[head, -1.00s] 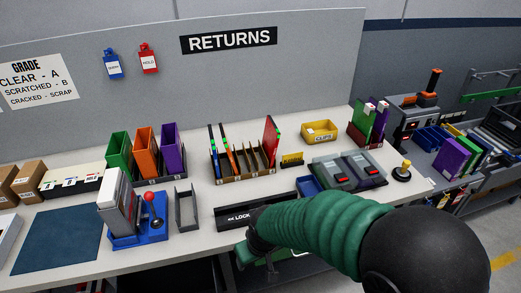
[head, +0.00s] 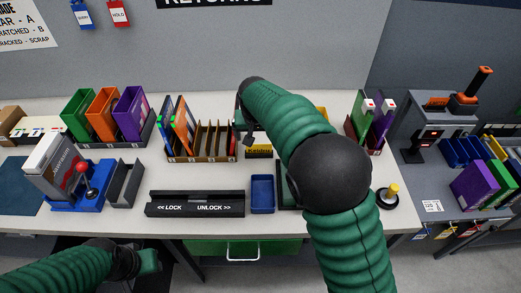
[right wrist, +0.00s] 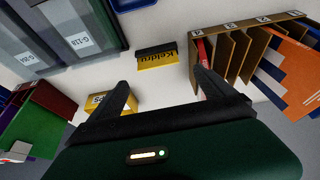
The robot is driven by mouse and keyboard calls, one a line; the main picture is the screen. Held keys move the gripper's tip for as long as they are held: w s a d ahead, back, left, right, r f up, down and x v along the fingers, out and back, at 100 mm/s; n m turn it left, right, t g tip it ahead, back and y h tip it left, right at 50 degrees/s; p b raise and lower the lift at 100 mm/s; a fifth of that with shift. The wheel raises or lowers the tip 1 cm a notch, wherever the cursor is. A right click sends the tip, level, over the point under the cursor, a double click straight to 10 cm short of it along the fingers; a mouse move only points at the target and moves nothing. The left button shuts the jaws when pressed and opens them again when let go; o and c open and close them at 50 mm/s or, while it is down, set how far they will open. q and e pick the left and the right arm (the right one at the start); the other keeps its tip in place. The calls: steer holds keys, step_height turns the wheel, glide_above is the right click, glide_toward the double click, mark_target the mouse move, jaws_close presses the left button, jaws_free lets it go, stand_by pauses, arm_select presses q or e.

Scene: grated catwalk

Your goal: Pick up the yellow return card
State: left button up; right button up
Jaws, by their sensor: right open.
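The yellow return card (head: 259,150), lettered "Keldru", stands at a black holder on the bench, right of the brown slotted rack. In the right wrist view the card (right wrist: 158,60) lies just beyond my fingertips, roughly between them in the picture. My right gripper (right wrist: 160,82) is open with nothing between its fingers. In the head view my right gripper (head: 241,128) hangs above and just left of the card, over the rack's right end. My left gripper (head: 148,262) is low at the bench's front edge, and its jaws cannot be made out.
The brown rack (head: 199,157) with upright cases stands close left of the card. A yellow clips bin (right wrist: 108,101) and grey cases (right wrist: 75,35) are nearby. A blue tray (head: 262,193) and a black lock rail (head: 195,208) lie in front.

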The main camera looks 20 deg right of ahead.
mark_target(260, 145)
steer(key=x, duration=0.4)
steer(key=shift+w+a+f, duration=0.15)
steer(key=shift+a+f, duration=0.1)
steer(key=shift+a, duration=0.1)
steer(key=shift+w+d+f, duration=0.2)
steer(key=shift+d+f, duration=0.85)
steer(key=shift+f, duration=0.05)
steer(key=x, duration=0.4)
steer(key=shift+d, duration=0.15)
steer(key=shift+a+r, duration=0.15)
steer(key=shift+a, duration=0.65)
steer(key=shift+c, duration=0.7)
steer(key=shift+w, duration=0.1)
steer(key=shift+c, duration=2.6)
steer(key=shift+d, duration=0.55)
steer(key=c, duration=0.4)
arm_select(q)
steer(key=shift+s+a, duration=0.15)
arm_select(e)
steer(key=shift+c, duration=0.2)
arm_select(q)
steer(key=shift+a, duration=0.1)
arm_select(e)
steer(key=shift+r, duration=0.15)
